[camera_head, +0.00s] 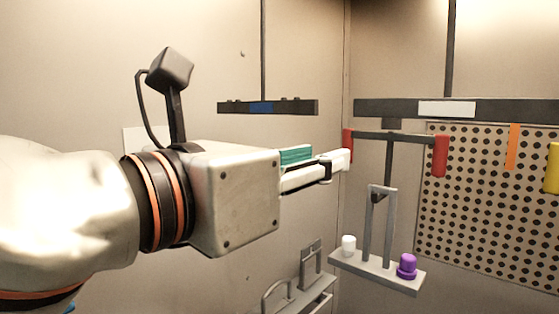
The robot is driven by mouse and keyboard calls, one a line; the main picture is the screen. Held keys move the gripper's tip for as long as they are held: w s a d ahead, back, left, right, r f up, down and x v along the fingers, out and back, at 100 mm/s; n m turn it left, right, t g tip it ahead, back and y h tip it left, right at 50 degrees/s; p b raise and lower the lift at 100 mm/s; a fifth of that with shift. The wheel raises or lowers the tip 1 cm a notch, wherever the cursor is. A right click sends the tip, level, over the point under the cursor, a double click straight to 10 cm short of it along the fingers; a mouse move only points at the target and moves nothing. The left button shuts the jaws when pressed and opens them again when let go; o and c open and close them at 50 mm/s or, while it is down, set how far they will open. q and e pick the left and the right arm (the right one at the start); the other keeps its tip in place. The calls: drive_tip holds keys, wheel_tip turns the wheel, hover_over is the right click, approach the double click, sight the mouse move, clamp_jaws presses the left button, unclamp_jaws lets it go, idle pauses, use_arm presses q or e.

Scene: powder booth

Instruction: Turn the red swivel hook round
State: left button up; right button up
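The red swivel hook (440,157) hangs under a dark overhead rail (400,107). It has a dark crossbar with a red end piece on each side, and a dark stem going down from the middle. A grey hanger (388,225) is at the stem's lower end and looks hung on it. Its base carries a white knob (348,245) and a purple knob (406,267). My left gripper (340,162) reaches in from the left, its fingertips beside the left red end, which they partly cover. Contact and finger gap are unclear. My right gripper is out of view.
A second, shorter dark bar with a blue patch (262,107) hangs at the left. Another grey rack (305,292) stands low, partly cut off. A perforated panel (480,220) with orange and yellow pieces (553,168) is behind at the right.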

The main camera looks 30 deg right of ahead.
use_arm(q)
drive_tip(key=p+x, duration=0.1)
drive_tip(key=x, duration=0.7)
drive_tip(key=shift+d, duration=0.2)
drive_tip(key=c, duration=0.7)
